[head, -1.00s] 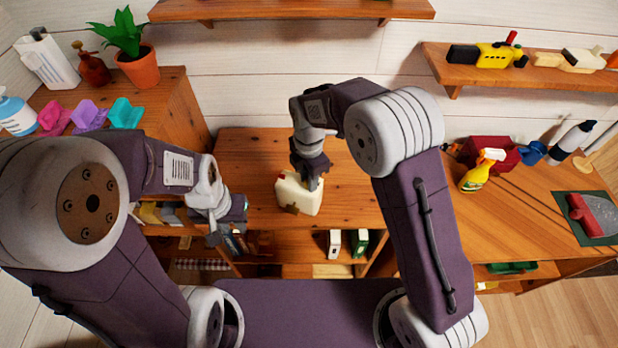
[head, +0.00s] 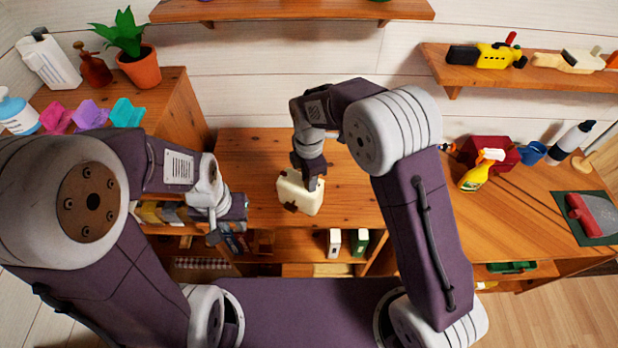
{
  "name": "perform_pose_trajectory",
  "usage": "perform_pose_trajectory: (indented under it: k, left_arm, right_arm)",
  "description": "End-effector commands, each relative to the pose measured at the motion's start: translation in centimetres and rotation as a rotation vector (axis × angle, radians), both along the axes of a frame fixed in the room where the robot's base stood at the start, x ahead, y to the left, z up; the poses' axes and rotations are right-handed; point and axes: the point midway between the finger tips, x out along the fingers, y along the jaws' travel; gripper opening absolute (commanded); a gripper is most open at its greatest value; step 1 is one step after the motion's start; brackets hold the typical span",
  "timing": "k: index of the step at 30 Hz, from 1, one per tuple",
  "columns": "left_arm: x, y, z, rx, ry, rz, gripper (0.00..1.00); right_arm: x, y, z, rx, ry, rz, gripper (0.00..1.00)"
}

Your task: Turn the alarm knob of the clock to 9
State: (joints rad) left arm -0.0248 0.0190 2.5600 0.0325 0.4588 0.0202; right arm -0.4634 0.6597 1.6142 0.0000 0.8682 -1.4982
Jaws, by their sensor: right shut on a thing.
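The clock (head: 297,193) is a small cream-coloured box on the wooden cabinet top in the middle of the head view. My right gripper (head: 303,190) comes down over it from behind and is shut on a part of it, likely the knob. The knob and the dial are too small or hidden to make out, so I cannot read a setting. My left gripper (head: 228,222) hangs at the left front edge of the cabinet, apart from the clock. Its fingers are too unclear to tell open from shut.
The cabinet top (head: 250,160) is clear around the clock. A plant pot (head: 139,66) and coloured holders stand on the left cabinet. A yellow spray bottle (head: 481,171) and a red box (head: 487,150) stand on the right bench. Shelves hang on the back wall.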

Motion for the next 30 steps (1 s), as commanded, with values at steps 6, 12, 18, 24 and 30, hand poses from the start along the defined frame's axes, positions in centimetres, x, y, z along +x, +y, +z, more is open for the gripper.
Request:
perform_pose_trajectory:
  k: [6, 12, 18, 24, 30]
  left_arm:
    - [0.00, 0.00, 0.01, 0.000, 0.000, 0.000, 0.27]
    - [0.00, 0.00, 0.01, 0.000, 0.000, 0.000, 0.27]
    - [0.00, 0.00, 0.01, 0.000, 0.000, 0.000, 0.27]
    - [0.00, 0.00, 0.01, 0.000, 0.000, 0.000, 0.27]
    - [0.00, 0.00, 0.01, 0.000, 0.000, 0.000, 0.27]
  right_arm:
    - [0.04, 0.03, 0.07, 0.001, -0.002, 0.001, 0.00]
    - [0.05, 0.03, 0.08, 0.001, -0.002, 0.001, 0.00]
    - [0.05, 0.03, 0.08, 0.001, -0.002, 0.001, 0.00]
    - [0.05, 0.02, 0.08, 0.001, -0.002, 0.001, 0.00]
    - [0.04, 0.03, 0.07, 0.001, -0.002, 0.001, 0.47]
